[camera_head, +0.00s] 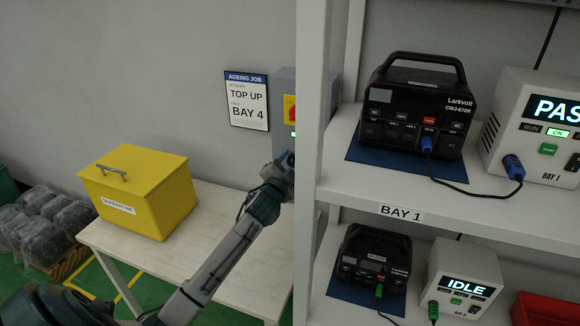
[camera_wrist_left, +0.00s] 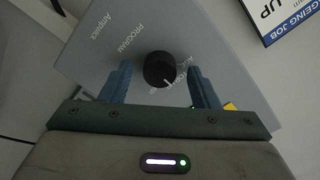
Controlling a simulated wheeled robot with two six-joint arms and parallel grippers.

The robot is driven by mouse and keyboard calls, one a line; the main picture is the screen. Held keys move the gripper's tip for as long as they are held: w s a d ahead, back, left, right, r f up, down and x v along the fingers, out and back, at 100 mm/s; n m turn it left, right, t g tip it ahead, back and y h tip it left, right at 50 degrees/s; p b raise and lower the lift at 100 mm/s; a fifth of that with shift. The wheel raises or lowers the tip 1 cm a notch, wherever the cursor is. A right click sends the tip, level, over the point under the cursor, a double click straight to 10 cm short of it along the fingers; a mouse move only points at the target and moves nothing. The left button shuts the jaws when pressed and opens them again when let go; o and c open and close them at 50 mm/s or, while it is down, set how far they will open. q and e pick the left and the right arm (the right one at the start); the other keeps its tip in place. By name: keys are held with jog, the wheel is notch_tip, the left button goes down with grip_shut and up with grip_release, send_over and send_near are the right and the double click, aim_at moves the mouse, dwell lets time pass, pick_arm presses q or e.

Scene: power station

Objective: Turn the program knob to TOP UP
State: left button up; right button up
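The program knob (camera_wrist_left: 159,70) is black and round with a white pointer line, on a grey panel (camera_wrist_left: 95,50) marked PROGRAM. The pointer is toward the lower right in the left wrist view; the labels near it are partly hidden and hard to read. My left gripper (camera_wrist_left: 160,76) is open, with one blue finger on each side of the knob and visible gaps. In the head view, a grey cabinet (camera_head: 284,82) stands behind the shelf post, and my left gripper (camera_head: 289,160) reaches it, partly hidden. The knob is hidden there. My right gripper is not in view.
A job sign (camera_head: 247,100) reads TOP UP, BAY 4. A yellow box (camera_head: 150,195) sits on the pale table (camera_head: 225,235). The white shelf post (camera_head: 310,130) stands close right of my left wrist. Shelves hold power stations (camera_head: 415,100) and testers (camera_head: 540,130).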

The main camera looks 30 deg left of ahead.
pick_arm(q)
jog(key=shift+s, duration=0.2)
jog(key=b+v, duration=0.3)
jog(key=v, duration=0.7)
jog(key=shift+s, duration=0.2)
